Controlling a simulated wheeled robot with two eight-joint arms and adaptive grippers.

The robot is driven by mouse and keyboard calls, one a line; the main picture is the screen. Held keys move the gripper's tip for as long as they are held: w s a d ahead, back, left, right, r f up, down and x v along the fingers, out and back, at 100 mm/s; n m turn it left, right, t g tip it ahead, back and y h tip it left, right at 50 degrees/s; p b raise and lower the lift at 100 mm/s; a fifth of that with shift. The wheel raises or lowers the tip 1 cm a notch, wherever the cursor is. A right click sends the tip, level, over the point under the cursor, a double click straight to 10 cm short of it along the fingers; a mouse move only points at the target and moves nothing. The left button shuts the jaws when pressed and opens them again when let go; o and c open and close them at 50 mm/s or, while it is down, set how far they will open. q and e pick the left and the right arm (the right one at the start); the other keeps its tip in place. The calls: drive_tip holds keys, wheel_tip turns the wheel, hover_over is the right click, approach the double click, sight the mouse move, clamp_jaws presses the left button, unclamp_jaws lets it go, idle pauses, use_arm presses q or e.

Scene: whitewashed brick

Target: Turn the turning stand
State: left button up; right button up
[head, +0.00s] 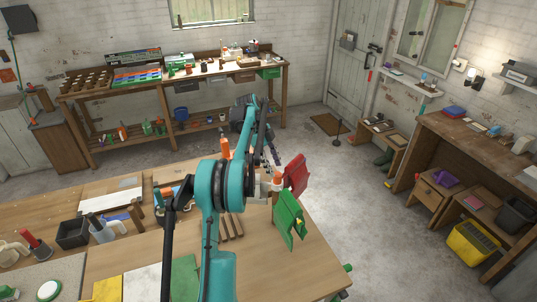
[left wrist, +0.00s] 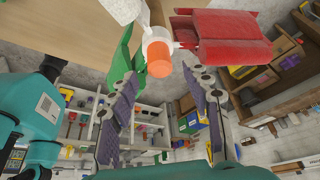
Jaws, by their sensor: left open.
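The turning stand has a white hub with an orange cap (head: 277,180) near the far right of the wooden table. A red panel (head: 296,173) and a green panel (head: 288,218) stick out from it. In the left wrist view, the orange cap (left wrist: 158,58) faces the camera, with the red panel (left wrist: 235,38) at right, the green panel (left wrist: 122,58) at left and a white panel (left wrist: 122,10) above. My left gripper (left wrist: 162,72) is open. Its fingers are spread to either side below the cap; I cannot tell whether they touch the stand. My right gripper is not in view.
The wooden table (head: 310,265) holds a dark bin (head: 73,233), a watering can (head: 100,230) and yellow and green sheets at left. An orange-topped item (head: 225,148) stands behind my arm. A workbench (head: 180,78) lines the back wall.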

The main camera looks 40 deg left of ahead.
use_arm(q)
drive_tip(key=v, duration=0.7)
drive_tip(key=shift+r, duration=0.1)
drive_tip(key=s+d+f+n+t+y+b, duration=0.1)
drive_tip(key=s+d+f+n+y+b, duration=0.3)
drive_tip(key=d, duration=0.7)
drive_tip(key=s+d+n+t+h+b, duration=0.1)
drive_tip(key=d+n+b, duration=0.2)
drive_tip(key=d+b, duration=0.55)
drive_tip(key=s+d+f+n+t+b, duration=0.2)
drive_tip(key=s+d+f+n+b, duration=0.1)
drive_tip(key=s+d+f, duration=0.5)
drive_tip(key=s+d+f+n+t+y+b, duration=0.1)
drive_tip(key=s+d+f+n+b, duration=0.3)
drive_tip(key=s+d+f, duration=0.5)
wheel_tip(320, 180, down, 5)
drive_tip(key=shift+s+d+r+t+b, duration=0.25)
drive_tip(key=shift+s+t+b, duration=0.15)
drive_tip(key=shift+s+b, duration=0.1)
